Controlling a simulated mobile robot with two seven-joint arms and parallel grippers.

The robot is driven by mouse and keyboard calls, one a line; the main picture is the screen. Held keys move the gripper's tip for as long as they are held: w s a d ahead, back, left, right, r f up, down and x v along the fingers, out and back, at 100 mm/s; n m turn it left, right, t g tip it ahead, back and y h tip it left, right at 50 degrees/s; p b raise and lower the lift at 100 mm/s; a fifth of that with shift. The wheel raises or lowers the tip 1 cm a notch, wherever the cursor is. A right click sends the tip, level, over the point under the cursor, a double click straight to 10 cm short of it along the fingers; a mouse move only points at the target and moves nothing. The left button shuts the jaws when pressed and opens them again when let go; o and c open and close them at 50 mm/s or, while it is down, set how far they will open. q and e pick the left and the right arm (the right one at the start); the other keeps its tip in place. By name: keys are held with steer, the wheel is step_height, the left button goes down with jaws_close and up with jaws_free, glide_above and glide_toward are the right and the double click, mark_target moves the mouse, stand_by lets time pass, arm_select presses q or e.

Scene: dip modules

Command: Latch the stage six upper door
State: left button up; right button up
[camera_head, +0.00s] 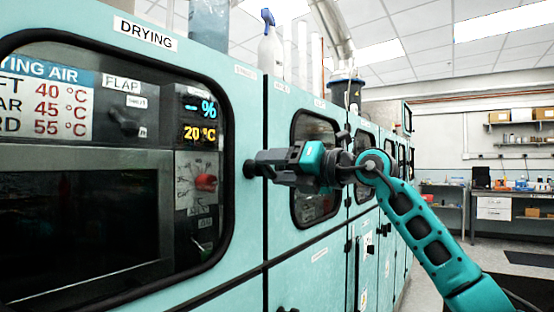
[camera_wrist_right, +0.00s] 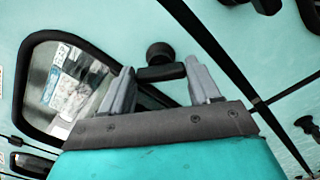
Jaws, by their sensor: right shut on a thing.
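The large teal upper door (camera_head: 120,75) labelled DRYING fills the left of the head view. It looks flush with the cabinet along the dark seam at its right edge. A black latch handle (camera_head: 249,169) with a round knob is at that seam. My right gripper (camera_head: 258,166) is at the latch, its fingers on either side of it. In the wrist view, the right gripper (camera_wrist_right: 163,78) has its two grey fingers around the black latch handle (camera_wrist_right: 160,72), and the round knob shows just beyond them. The fingers partly hide the handle. My left gripper is not in view.
More teal cabinet doors run away to the right, including a windowed one (camera_head: 315,135) behind my right arm. A spray bottle (camera_head: 269,50) stands on top. Another black knob (camera_wrist_right: 305,123) shows in the wrist view. Open floor and a bench (camera_head: 500,207) lie at the far right.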

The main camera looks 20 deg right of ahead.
steer(key=m+p, duration=0.6)
steer(key=m, duration=0.3)
steer(key=shift+p, duration=0.35)
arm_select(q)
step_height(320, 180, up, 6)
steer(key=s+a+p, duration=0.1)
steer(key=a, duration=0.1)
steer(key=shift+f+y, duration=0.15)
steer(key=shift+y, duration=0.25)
arm_select(e)
steer(key=shift+f+m, duration=0.15)
steer(key=shift+m, duration=0.75)
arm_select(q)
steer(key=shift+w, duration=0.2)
arm_select(e)
steer(key=o, duration=1.1)
steer(key=shift+c, duration=0.2)
